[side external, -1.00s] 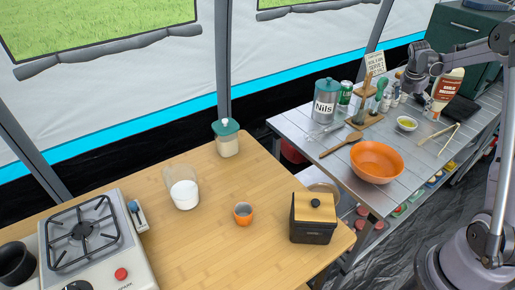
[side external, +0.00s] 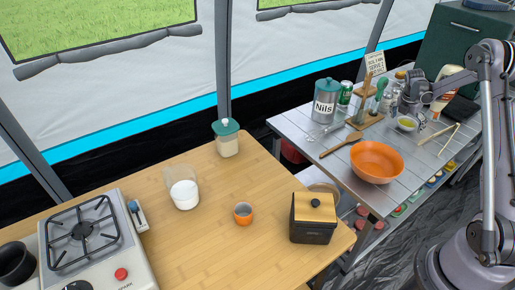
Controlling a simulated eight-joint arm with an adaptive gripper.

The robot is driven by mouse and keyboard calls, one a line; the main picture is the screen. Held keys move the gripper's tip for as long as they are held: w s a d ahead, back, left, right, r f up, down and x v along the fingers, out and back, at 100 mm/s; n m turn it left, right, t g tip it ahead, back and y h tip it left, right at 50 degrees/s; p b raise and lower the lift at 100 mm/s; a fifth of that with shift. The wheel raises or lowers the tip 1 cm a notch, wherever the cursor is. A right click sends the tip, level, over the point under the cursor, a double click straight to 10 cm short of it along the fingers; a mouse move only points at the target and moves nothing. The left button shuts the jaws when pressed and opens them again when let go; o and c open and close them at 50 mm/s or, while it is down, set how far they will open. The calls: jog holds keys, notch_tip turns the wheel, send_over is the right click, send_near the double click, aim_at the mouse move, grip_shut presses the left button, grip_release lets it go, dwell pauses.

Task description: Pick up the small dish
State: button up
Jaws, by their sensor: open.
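The small dish (side external: 407,124) is a little pale bowl with something yellow-green in it. It stands on the grey slatted table at the right. My gripper (side external: 411,108) is open, low over the dish and close to its far rim. The gripper partly covers the dish, and I cannot tell whether the fingers touch it.
A large orange bowl (side external: 376,161) stands in front of the dish. Tongs (side external: 447,141) lie to its right. A utensil stand (side external: 365,118), several small jars, a green can (side external: 346,92) and the "Nils" canister (side external: 326,103) are to the left. A sauce bottle (side external: 446,84) stands behind.

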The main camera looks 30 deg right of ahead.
jog(key=c, duration=1.3)
